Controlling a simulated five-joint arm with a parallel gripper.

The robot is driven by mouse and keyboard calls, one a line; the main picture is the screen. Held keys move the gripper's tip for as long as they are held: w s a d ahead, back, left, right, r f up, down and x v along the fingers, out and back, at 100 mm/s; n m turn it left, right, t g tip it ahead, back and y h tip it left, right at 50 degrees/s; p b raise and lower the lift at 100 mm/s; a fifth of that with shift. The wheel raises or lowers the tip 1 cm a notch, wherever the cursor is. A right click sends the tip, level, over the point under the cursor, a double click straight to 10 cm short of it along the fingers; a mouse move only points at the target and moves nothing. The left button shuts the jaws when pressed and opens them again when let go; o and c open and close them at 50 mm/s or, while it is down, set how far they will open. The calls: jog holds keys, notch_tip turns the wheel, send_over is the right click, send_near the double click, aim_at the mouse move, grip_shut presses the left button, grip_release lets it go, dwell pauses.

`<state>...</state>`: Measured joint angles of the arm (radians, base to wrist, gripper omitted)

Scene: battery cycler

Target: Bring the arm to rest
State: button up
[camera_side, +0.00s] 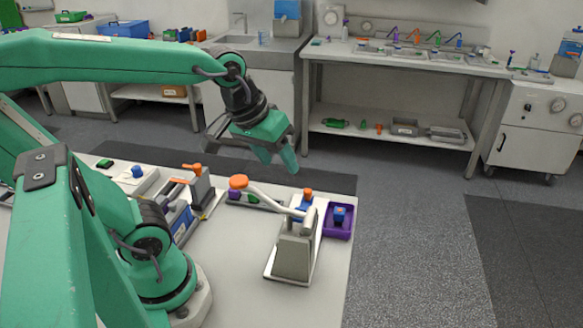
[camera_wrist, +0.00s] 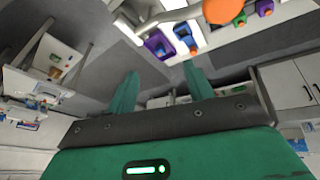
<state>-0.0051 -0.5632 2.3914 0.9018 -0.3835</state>
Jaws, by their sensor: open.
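My gripper (camera_side: 279,160) is green with dark parts and hangs in the air above the back edge of the white work table (camera_side: 245,300). Its two fingers point down and are apart, with nothing seen between them. In the wrist view my gripper (camera_wrist: 160,85) also shows two separate green fingers with an empty gap. The green arm reaches across from the left, well above the table.
A grey device (camera_side: 293,252) with an orange-tipped lever (camera_side: 238,182) stands on the table below my gripper. A purple tray (camera_side: 338,222) holding a blue item sits to its right. A blue-and-grey unit (camera_side: 182,220) stands left. Open floor (camera_side: 420,240) lies right.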

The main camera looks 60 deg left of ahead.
jog(key=s+m, duration=0.3)
jog(key=m, duration=0.1)
jog(key=shift+s+t, duration=0.3)
jog(key=shift+t, duration=0.1)
dwell(0.8)
